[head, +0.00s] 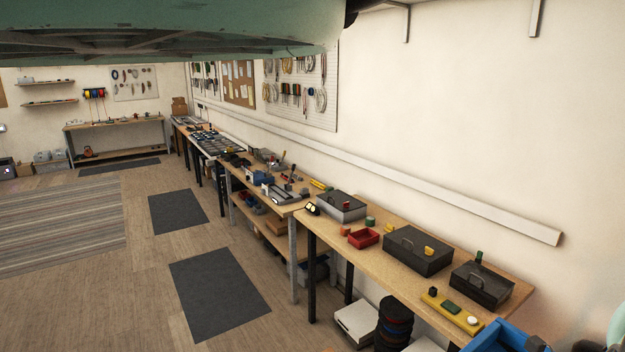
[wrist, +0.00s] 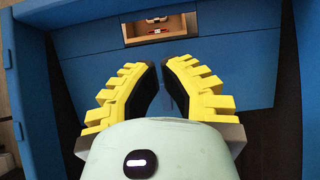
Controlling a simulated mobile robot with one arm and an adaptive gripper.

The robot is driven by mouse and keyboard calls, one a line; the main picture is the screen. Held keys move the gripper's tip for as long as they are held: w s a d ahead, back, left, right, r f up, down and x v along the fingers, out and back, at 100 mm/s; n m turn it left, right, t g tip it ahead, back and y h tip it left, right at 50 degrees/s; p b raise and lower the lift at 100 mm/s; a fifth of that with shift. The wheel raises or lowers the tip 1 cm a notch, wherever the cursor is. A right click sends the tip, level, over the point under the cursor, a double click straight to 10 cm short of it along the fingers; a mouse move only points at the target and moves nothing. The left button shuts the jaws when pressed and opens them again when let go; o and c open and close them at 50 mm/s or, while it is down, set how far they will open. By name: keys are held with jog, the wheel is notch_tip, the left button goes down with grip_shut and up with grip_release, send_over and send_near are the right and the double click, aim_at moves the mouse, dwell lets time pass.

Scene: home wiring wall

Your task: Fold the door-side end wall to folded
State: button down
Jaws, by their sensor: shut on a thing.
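The blue folding crate (head: 500,338) is cut off at the bottom right of the head view, at the near end of the long bench. In the wrist view a blue end wall (wrist: 235,65) with a hand opening near its top spans the frame ahead of my gripper (wrist: 168,75). Its yellow ribbed fingers are close together, with a narrow blue strip between their dark pads. They are shut on part of the blue wall, though the contact is mostly hidden. The wall's exact tilt is hard to tell. My gripper does not show clearly in the head view.
A blue side wall (wrist: 35,90) stands at the left of the wrist view. On the bench (head: 375,235) are dark toolboxes (head: 418,250), a red tray (head: 363,238) and a yellow strip (head: 452,312). The floor left of the benches is open, with grey mats (head: 220,292).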

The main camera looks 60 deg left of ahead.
jog(key=shift+a+r+p, duration=0.35)
jog(key=shift+a+r, duration=0.25)
jog(key=shift+r, duration=0.25)
jog(key=c, duration=1)
grip_release()
jog(key=shift+d+r, duration=0.15)
jog(key=shift+r, duration=0.05)
jog(key=shift+s+d+r+p, duration=0.1)
jog(key=shift+d+r+p, duration=0.7)
jog(key=shift+d, duration=2.05)
jog(key=shift+s+d+r+p, duration=0.2)
jog(key=shift+d+r, duration=0.95)
jog(key=shift+d, duration=1.75)
jog(key=shift+w+d+r+p, duration=0.1)
jog(key=shift+d+r+p, duration=0.7)
jog(key=shift+d, duration=2.05)
jog(key=shift+s+r, duration=0.1)
jog(key=shift+r, duration=0.05)
